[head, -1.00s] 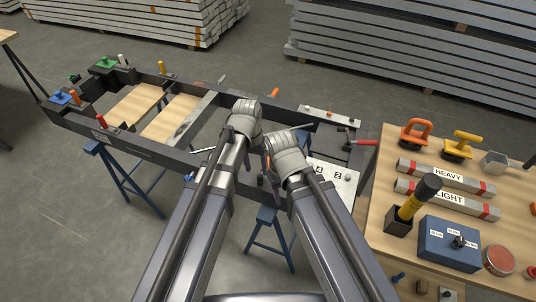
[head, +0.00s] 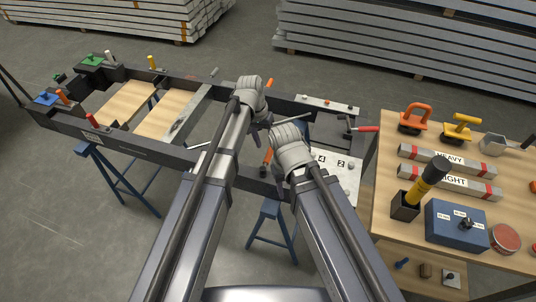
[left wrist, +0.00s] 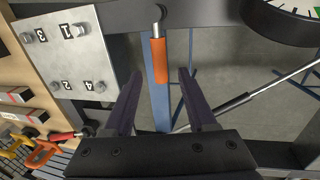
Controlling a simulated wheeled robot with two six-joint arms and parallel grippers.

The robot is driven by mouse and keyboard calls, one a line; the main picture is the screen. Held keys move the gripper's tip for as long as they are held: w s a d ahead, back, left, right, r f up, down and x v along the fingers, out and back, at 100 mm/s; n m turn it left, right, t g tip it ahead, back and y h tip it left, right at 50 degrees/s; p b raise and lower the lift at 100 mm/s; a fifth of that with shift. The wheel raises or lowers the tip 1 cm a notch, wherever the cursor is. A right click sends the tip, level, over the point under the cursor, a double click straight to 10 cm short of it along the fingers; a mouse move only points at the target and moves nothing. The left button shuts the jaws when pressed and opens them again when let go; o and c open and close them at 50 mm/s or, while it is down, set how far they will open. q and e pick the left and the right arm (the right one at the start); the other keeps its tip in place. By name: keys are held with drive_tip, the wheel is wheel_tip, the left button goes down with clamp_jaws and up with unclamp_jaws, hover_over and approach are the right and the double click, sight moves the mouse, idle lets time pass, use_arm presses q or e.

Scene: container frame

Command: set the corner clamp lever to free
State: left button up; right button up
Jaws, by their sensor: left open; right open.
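A red-handled lever (head: 365,128) sits on the right far corner of the dark frame (head: 150,150), its handle pointing right. It also shows in the left wrist view (left wrist: 62,135), left of the fingers. I cannot read a free mark beside it. My left gripper (left wrist: 159,74) is open and empty above the frame. An orange-handled lever (left wrist: 159,60) on the near rail shows beyond its fingers, apart from them as far as I can tell. My right gripper (head: 290,150) is open, lower and right of the left one; its fingertips are mostly hidden.
A numbered plate (head: 335,165) lies at the frame's right end. A wooden bench (head: 385,200) with tools and marked bars stands on the right. Blue trestles (head: 270,230) support the frame.

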sight(269, 153)
use_arm(q)
drive_tip(key=f+b, duration=0.2)
drive_tip(key=f, duration=0.1)
drive_tip(key=f+b, duration=0.1)
drive_tip(key=shift+s+d+f, duration=0.15)
drive_tip(key=shift+d, duration=0.25)
clamp_jaws()
idle(1.1)
